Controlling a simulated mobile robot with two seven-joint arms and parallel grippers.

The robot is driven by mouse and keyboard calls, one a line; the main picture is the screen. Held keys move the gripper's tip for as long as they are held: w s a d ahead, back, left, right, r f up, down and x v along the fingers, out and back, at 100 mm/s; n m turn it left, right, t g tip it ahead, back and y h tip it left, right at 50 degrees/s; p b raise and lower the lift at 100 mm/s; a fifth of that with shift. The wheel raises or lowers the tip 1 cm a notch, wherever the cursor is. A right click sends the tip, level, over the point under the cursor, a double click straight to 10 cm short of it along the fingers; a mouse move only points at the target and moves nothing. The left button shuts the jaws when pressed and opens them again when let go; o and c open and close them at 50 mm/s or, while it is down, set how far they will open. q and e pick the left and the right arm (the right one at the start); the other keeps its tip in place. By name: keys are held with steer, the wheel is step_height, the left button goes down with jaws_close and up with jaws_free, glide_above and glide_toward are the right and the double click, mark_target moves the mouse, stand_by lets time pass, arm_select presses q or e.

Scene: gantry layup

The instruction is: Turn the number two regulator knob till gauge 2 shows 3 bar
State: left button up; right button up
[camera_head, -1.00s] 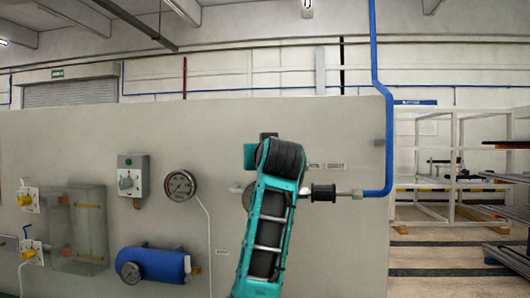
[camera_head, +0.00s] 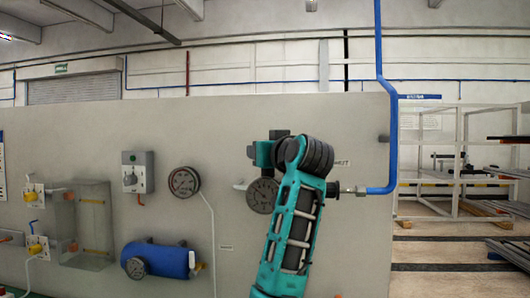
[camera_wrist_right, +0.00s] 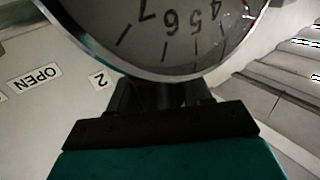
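Gauge 2 (camera_head: 262,195) is a round gauge on the grey panel, partly behind my right arm in the head view. In the right wrist view its face (camera_wrist_right: 180,35) is large, upside down and cut off by the top edge, showing numerals 4 to 7. I cannot make out its needle. My right gripper (camera_wrist_right: 160,95) reaches towards the panel with dark fingers. Their tips go out of sight behind the gauge rim. The regulator knob is hidden in both views, so I cannot tell whether the fingers touch it. My left gripper is not in view.
A "2" label (camera_wrist_right: 98,81) and an "OPEN" label (camera_wrist_right: 35,78) are beside the gauge. Another gauge (camera_head: 184,182), a grey switch box (camera_head: 136,172) and a blue tank (camera_head: 155,260) are on the panel's left. A blue pipe (camera_head: 394,140) runs down at the right.

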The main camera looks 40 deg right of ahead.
steer(key=o, duration=0.4)
steer(key=shift+s, duration=0.1)
steer(key=b+v, duration=0.1)
steer(key=v, duration=1.1)
steer(key=shift+s+a, duration=0.2)
steer(key=shift+s, duration=0.1)
